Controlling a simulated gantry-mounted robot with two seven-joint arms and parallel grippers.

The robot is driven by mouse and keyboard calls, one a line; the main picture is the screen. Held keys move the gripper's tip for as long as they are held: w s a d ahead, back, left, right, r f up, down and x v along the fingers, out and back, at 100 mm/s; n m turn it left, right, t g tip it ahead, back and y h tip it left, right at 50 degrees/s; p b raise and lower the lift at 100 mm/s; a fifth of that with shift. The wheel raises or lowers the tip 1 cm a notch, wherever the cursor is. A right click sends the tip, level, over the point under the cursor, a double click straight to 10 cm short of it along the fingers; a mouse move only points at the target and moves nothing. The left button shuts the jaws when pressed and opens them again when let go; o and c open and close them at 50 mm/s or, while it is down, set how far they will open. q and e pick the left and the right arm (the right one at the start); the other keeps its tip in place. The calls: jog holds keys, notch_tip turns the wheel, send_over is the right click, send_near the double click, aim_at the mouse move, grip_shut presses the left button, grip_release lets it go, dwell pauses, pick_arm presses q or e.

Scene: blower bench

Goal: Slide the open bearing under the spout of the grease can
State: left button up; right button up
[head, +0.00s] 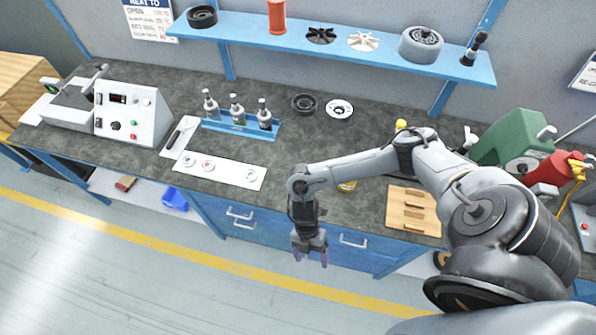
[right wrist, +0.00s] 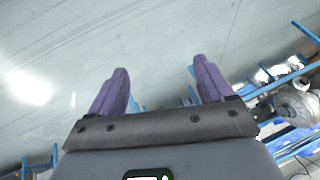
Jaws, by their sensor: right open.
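Several small ring-shaped parts that look like bearings lie on a white mat (head: 228,174) near the bench's front edge. One ring (head: 208,163) shows reddish, with a paler ring (head: 251,173) to its right. I cannot tell which bearing is open. My right gripper (head: 310,261) hangs in front of the bench's drawers, open and empty, well away from the mat. Its purple fingers (right wrist: 160,90) are apart in the right wrist view. My left gripper is not in view.
A blue tray of bottles (head: 236,129) stands behind the mat. A black ring (head: 304,103) and a white ring (head: 339,109) lie further back. A wooden block (head: 412,222) and a green machine (head: 512,137) are at right. Bare bench lies between mat and my right arm.

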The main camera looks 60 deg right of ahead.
jog(key=w+d+h+b, duration=0.1)
jog(key=w+d+b, duration=0.1)
jog(key=d, duration=0.4)
jog(key=w+d+m+h+b, duration=0.1)
jog(key=w+d+b, duration=0.1)
jog(key=d, duration=0.4)
jog(key=w+d+t+h+b, duration=0.1)
jog(key=w+d+b, duration=0.1)
jog(key=w+d, duration=0.2)
jog(key=shift+w+d+f+m+b, duration=0.15)
jog(key=shift+d+m+b, duration=0.25)
jog(key=shift+d, duration=0.95)
jog(key=shift+m+t+h, duration=0.4)
jog(key=shift+t, duration=0.3)
jog(key=w+d, duration=0.1)
jog(key=w+d+r+b, duration=0.1)
jog(key=d, duration=0.1)
jog(key=w+d+r+b, duration=0.1)
jog(key=d, duration=0.1)
jog(key=shift+w+d+r, duration=0.15)
jog(key=shift+w+r, duration=0.05)
jog(key=shift+w, duration=0.15)
jog(key=w+d+r+t+b, duration=0.2)
jog(key=w+r, duration=0.2)
jog(key=w, duration=0.1)
jog(key=shift+d+r+b, duration=0.25)
jog(key=shift+r+b, duration=0.1)
jog(key=shift+b, duration=0.05)
jog(key=shift+w+m, duration=0.1)
jog(key=shift+m, duration=0.2)
